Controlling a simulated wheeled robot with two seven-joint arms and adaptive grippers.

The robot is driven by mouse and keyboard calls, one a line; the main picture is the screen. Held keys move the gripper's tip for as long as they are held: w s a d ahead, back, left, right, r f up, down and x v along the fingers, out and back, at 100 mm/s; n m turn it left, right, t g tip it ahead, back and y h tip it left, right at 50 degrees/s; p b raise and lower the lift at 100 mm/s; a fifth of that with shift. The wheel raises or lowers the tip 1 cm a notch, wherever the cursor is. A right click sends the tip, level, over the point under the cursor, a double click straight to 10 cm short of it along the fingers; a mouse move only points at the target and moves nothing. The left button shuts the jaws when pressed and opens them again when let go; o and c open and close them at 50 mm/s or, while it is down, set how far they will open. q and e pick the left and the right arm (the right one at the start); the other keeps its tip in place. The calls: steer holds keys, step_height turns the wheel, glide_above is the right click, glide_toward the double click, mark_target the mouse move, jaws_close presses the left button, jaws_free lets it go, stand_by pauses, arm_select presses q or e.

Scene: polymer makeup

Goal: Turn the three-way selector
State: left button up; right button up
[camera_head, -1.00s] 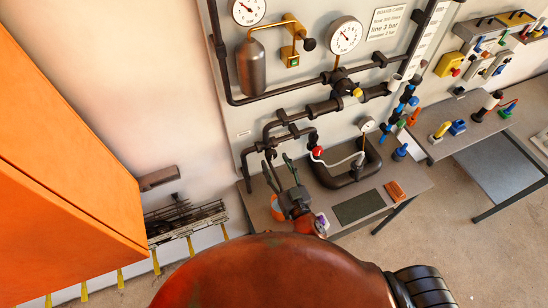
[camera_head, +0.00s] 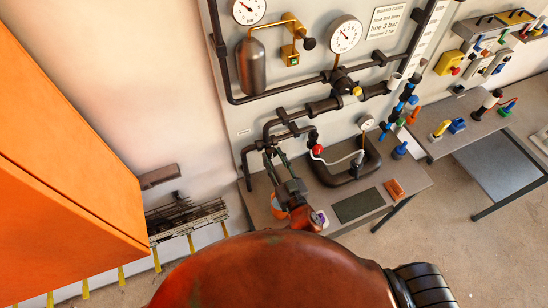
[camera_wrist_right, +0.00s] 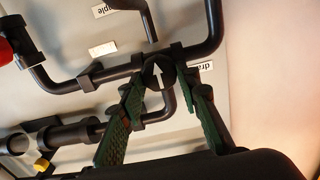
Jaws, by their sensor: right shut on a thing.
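The three-way selector is a dark round knob (camera_wrist_right: 158,74) with a white arrow, set at a pipe junction on the panel. In the right wrist view its arrow points up, towards the "sample" label (camera_wrist_right: 112,9); a label that seems to read "drain" (camera_wrist_right: 202,66) sits to the right. My right gripper (camera_wrist_right: 164,80) has its green-padded fingers on both sides of the knob, shut on it. In the head view this gripper (camera_head: 276,157) is at the pipework on the panel's lower left, and the knob is hard to make out there. My left gripper is not in view.
Dark pipes (camera_head: 283,114) run close around the gripper. A red knob (camera_head: 317,149) and white hose are to its right. The bench (camera_head: 405,178) below carries a dark green mat (camera_head: 359,205) and an orange item (camera_head: 394,189). An orange cabinet (camera_head: 60,180) stands at the left.

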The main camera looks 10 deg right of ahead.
steer(key=shift+c, duration=1)
steer(key=n, duration=0.8)
steer(key=shift+a+n, duration=0.1)
steer(key=shift+n, duration=0.2)
steer(key=n, duration=0.4)
steer(key=shift+f, duration=0.15)
steer(key=shift+a+n, duration=0.1)
steer(key=shift+n, duration=2.6)
steer(key=shift+f, duration=0.1)
